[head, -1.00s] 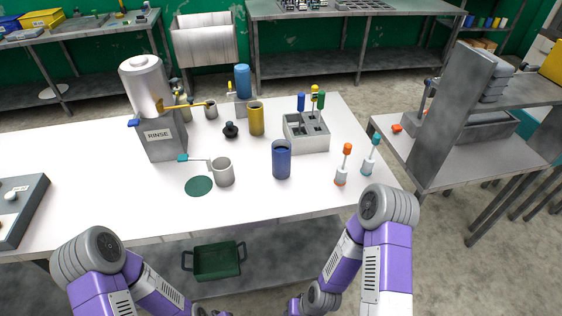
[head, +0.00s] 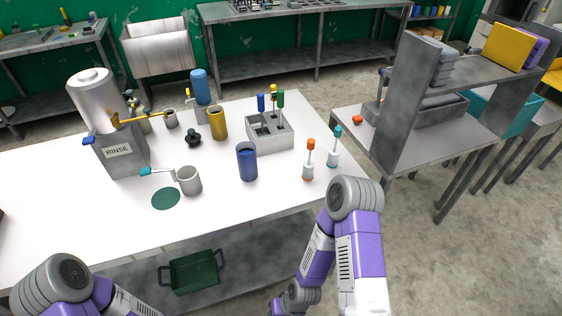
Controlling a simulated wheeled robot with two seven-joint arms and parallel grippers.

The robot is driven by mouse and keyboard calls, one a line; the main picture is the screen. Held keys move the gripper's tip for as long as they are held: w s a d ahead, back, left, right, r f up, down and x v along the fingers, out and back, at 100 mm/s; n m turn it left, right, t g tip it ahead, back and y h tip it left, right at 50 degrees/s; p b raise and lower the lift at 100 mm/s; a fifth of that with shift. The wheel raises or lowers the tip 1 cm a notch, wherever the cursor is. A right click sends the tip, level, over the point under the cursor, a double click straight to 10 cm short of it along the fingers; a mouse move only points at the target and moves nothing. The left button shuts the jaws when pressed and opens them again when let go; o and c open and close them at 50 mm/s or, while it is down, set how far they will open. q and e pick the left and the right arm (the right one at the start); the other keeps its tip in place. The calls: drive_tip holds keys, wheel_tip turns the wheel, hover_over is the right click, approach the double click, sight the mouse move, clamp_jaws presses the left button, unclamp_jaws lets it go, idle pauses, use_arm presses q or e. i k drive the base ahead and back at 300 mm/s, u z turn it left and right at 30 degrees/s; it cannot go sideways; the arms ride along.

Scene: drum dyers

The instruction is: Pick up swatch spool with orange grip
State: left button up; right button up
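The swatch spool with the orange grip (head: 309,160) stands upright near the right end of the white table, its white body below the orange handle. A similar spool with a teal grip (head: 335,147) stands just to its right and a little farther back. My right arm comes up in front of the table's right end, below the spools in the picture, apart from both. My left arm is at the bottom left corner.
A blue cylinder (head: 247,162) and a grey block holder (head: 270,132) with several coloured handles stand left of the spools. A grey cup (head: 189,181) and a RINSE dispenser (head: 118,151) are farther left. A grey side table (head: 400,157) stands at right.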

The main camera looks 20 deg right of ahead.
sight(308, 166)
drive_tip(key=k, duration=0.5)
drive_tip(key=z, duration=1.35)
drive_tip(key=i, duration=1.25)
drive_tip(key=u, duration=0.65)
